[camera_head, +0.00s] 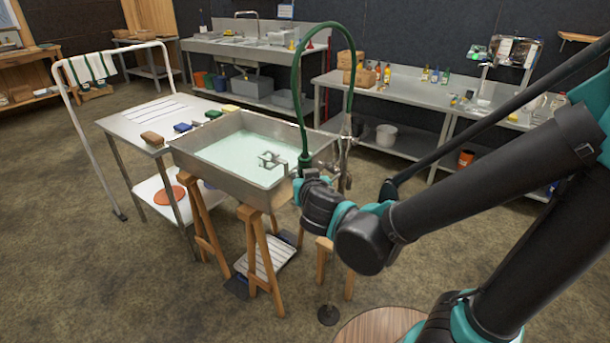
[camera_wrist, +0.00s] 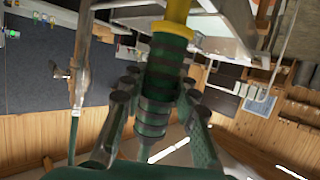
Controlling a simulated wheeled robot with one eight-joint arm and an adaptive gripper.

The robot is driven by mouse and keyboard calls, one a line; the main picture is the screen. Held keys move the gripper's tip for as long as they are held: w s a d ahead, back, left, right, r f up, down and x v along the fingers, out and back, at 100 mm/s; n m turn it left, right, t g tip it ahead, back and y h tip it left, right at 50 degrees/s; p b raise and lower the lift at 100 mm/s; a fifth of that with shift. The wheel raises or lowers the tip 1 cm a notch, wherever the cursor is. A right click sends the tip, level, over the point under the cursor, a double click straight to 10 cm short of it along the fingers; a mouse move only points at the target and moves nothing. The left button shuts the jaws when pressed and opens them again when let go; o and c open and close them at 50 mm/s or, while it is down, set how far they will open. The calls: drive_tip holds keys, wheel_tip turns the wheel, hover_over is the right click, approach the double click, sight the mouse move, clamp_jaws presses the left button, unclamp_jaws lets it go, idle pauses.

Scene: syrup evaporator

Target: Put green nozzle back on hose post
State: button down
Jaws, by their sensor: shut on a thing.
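The green nozzle (camera_wrist: 165,75) is ribbed with a yellow part at one end. In the wrist view it sits between the two fingers of my gripper (camera_wrist: 158,92), which is shut on it. In the head view the nozzle (camera_head: 305,160) hangs at the end of the arched green hose (camera_head: 297,90), beside the sink's right end. My gripper (camera_head: 299,180) is there, mostly hidden by my wrist. The metal hose post (camera_head: 343,160) stands just to the right, apart from the nozzle. A metal post with a tap also shows at left in the wrist view (camera_wrist: 80,75).
The steel sink (camera_head: 215,177) of pale liquid stands on wooden trestles left of my gripper. A metal table (camera_head: 135,122) with several coloured blocks adjoins it. A long steel bench (camera_head: 415,98) with bottles runs behind. Open floor lies in front.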

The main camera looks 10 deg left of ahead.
drive_tip(key=shift+f, duration=0.7)
idle(0.3)
idle(0.3)
drive_tip(key=c, duration=1.1)
unclamp_jaws()
drive_tip(key=v, duration=1.2)
drive_tip(key=w+d+f+m+g+h, duration=0.1)
drive_tip(key=w+d+f+g+h, duration=0.15)
drive_tip(key=d+f, duration=0.4)
drive_tip(key=w+d+f+m+g+h, duration=0.15)
drive_tip(key=w+d+f+h, duration=0.25)
drive_tip(key=d, duration=0.6)
drive_tip(key=s+d+f+m+g+y, duration=0.1)
drive_tip(key=d+f+g, duration=0.1)
drive_tip(key=d, duration=0.5)
drive_tip(key=s+d+f+m+g, duration=0.1)
drive_tip(key=s+d+f+g, duration=0.1)
drive_tip(key=d+f, duration=0.3)
drive_tip(key=shift+s+d+f+g+y, duration=0.3)
drive_tip(key=shift+d+g, duration=0.3)
drive_tip(key=shift+d, duration=0.3)
